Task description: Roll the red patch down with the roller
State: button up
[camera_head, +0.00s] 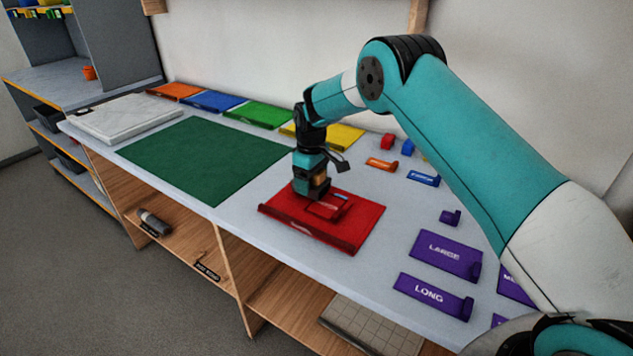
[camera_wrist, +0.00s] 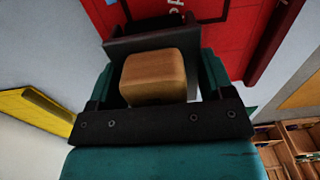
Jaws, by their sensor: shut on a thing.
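My gripper (camera_head: 312,190) points down over a red panel (camera_head: 352,232) with a raised front lip. It is shut on a tan wooden block (camera_wrist: 153,77), seemingly the roller's handle; it sits between the fingers in the wrist view. The wrist view shows a red surface (camera_wrist: 205,20) with white lettering beyond the fingers. I cannot tell whether the held thing touches the patch.
A green mat (camera_head: 200,158) and a white board (camera_head: 120,118) lie to the left. Orange, blue, green and yellow panels (camera_head: 345,136) line the back. Purple labelled pieces (camera_head: 445,255) lie at the right. The counter's front edge is close to the red panel.

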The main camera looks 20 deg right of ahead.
jog(key=shift+w+a, duration=0.15)
jog(key=shift+a, duration=0.05)
jog(key=shift+r+p, duration=0.3)
jog(key=shift+r, duration=0.2)
notch_tip(320, 180, up, 8)
jog(key=p, duration=0.5)
jog(key=shift+r, duration=0.1)
